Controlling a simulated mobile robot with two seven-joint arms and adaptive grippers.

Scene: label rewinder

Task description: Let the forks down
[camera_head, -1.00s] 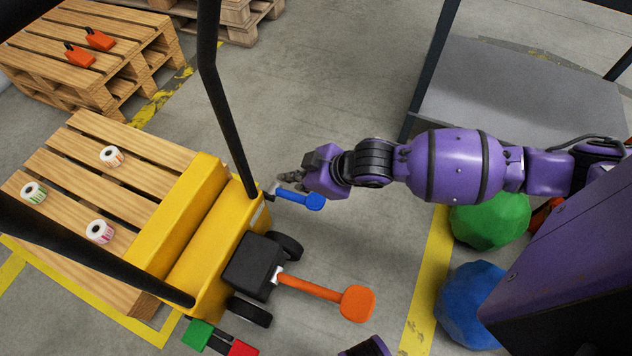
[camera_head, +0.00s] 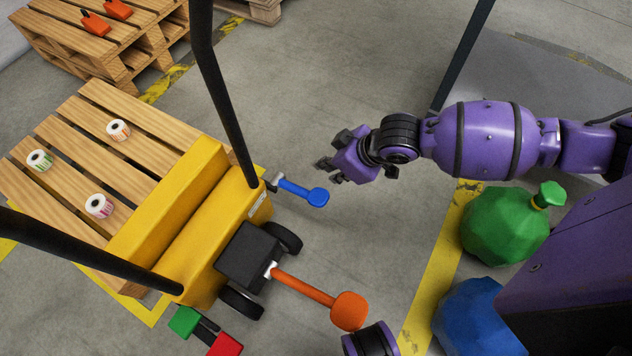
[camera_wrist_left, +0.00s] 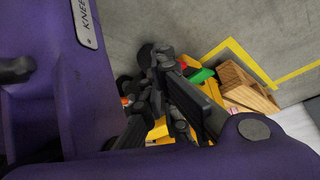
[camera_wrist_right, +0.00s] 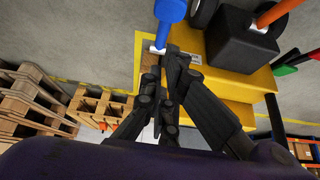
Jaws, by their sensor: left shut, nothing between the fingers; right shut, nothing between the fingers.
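The yellow pallet truck (camera_head: 205,225) stands with a wooden slatted pallet (camera_head: 75,165) over its forks; the forks themselves are hidden. A blue lever (camera_head: 300,191) and an orange-ended pedal (camera_head: 325,300) stick out of the truck's near side. A green pedal (camera_head: 185,320) and a red pedal (camera_head: 225,345) sit at its lower end. My right gripper (camera_head: 322,165) is shut and empty, just beyond the blue lever and apart from it in the head view. In the right wrist view, the lever's blue end (camera_wrist_right: 171,10) shows near the fingertips. My left gripper (camera_wrist_left: 158,60) is shut and empty.
Label rolls (camera_head: 98,206) lie on the pallet. Black handle bars (camera_head: 215,80) rise from the truck. A green sack (camera_head: 505,225) and a blue sack (camera_head: 475,320) lie at the right. Stacked pallets (camera_head: 120,60) stand at the back left. Open floor lies behind my right gripper.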

